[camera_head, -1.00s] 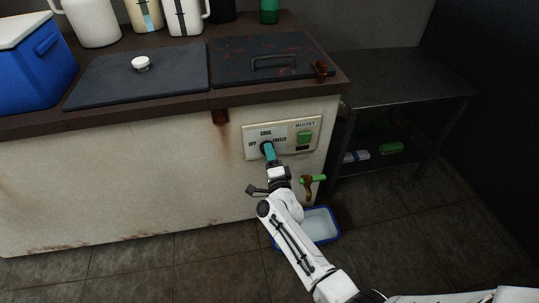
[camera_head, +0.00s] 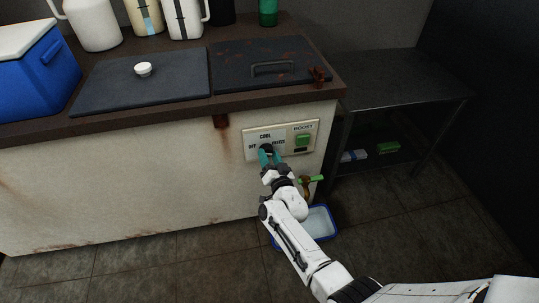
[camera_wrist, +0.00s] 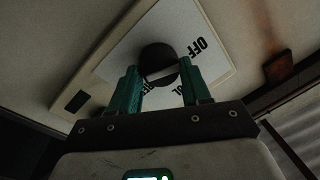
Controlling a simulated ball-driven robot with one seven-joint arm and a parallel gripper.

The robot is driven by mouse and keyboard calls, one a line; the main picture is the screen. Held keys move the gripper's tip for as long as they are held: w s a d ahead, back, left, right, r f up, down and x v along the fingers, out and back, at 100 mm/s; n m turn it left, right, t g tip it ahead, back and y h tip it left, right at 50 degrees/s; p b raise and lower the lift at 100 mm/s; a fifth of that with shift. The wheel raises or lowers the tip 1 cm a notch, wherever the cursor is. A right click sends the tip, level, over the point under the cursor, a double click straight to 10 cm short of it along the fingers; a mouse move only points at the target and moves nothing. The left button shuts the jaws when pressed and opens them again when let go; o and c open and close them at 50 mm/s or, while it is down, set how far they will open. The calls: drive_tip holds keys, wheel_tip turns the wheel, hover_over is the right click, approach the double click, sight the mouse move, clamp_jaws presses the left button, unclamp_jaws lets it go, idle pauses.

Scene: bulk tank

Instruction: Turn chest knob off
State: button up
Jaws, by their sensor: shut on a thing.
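The chest knob (camera_head: 265,147) is a round dark knob on the pale control panel (camera_head: 255,131) at the chest's front, among the labels OFF, COOL and FREEZE. In the wrist view the black knob (camera_wrist: 158,56) carries a pale bar across its lower part. OFF is printed to its upper right, upside down, on the panel (camera_wrist: 215,70). My gripper (camera_head: 269,152) has its teal fingers on both sides of the knob, shut on it. The fingers also show in the wrist view (camera_wrist: 159,76). I cannot tell which label the bar points to.
A green-handled tap (camera_head: 311,179) is below, above a blue-rimmed tray (camera_head: 322,222) on the floor. A dark metal table (camera_head: 405,80) stands right.

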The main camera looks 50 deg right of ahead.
drive_tip(key=shift+a+n+p, duration=0.1)
drive_tip(key=shift+n+p, duration=0.8)
drive_tip(key=shift+n, duration=1.3)
drive_tip(key=o, duration=1.1)
drive_tip(key=shift+c, duration=0.2)
drive_tip(key=p+v, duration=0.5)
drive_tip(key=v, duration=0.5)
drive_tip(key=shift+s+p, duration=0.4)
drive_tip(key=shift+r, duration=0.15)
